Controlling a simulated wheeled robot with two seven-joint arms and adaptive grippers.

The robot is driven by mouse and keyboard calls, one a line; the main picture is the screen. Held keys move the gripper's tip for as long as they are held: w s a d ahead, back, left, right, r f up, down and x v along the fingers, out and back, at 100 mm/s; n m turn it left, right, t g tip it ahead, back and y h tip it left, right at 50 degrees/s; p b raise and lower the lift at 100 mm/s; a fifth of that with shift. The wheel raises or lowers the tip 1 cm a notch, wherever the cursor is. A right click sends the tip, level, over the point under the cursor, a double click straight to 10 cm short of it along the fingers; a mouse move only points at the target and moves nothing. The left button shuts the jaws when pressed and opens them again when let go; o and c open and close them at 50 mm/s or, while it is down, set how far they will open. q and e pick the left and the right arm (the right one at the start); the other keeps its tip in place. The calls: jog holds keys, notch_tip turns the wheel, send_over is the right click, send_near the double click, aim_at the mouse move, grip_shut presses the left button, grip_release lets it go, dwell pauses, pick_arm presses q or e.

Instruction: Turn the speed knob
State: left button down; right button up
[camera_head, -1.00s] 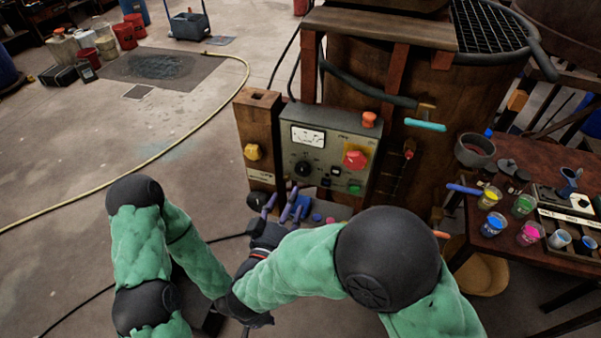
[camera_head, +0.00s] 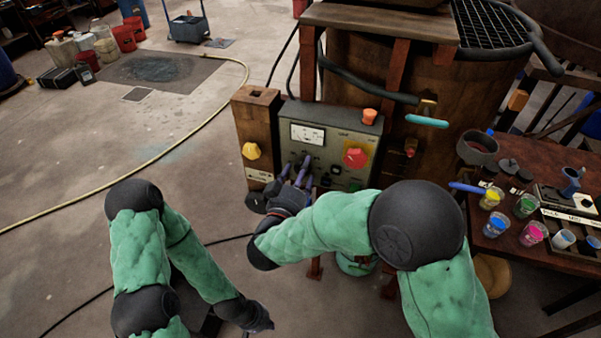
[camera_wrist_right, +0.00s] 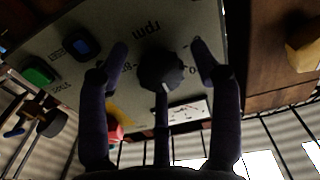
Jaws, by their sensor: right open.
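The speed knob (camera_wrist_right: 160,70) is black and round, on a grey panel marked "rpm" in the right wrist view. My right gripper (camera_wrist_right: 160,55) is open, with two dark fingers on either side of the knob and a third in front of it. I see gaps at the sides; whether the third finger touches it I cannot tell. In the head view my right gripper (camera_head: 298,170) is at the lower left of the control panel (camera_head: 330,145), and its fingers hide the knob. My left gripper (camera_head: 258,320) hangs low near the floor, dark, its fingers unclear.
The panel carries a meter (camera_head: 308,134), a red knob (camera_head: 355,157) and an orange button (camera_head: 369,117). A yellow knob (camera_head: 251,151) is on the wooden post at left. A turquoise-handled valve (camera_head: 426,121) and a table (camera_head: 520,250) with paint cups stand at right.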

jog(key=c, duration=1.1)
jog(key=shift+c, duration=0.2)
jog(key=shift+s+f+m+b, duration=0.1)
jog(key=shift+f+m+b, duration=0.1)
jog(key=shift+m+b, duration=0.15)
jog(key=shift+a+f+m+b, duration=0.1)
jog(key=shift+m+b, duration=1.3)
jog(key=shift+m, duration=0.85)
jog(key=shift+f+m+b, duration=0.1)
jog(key=shift+m+b, duration=1.25)
jog(key=shift+m, duration=0.85)
jog(key=shift+r, duration=0.1)
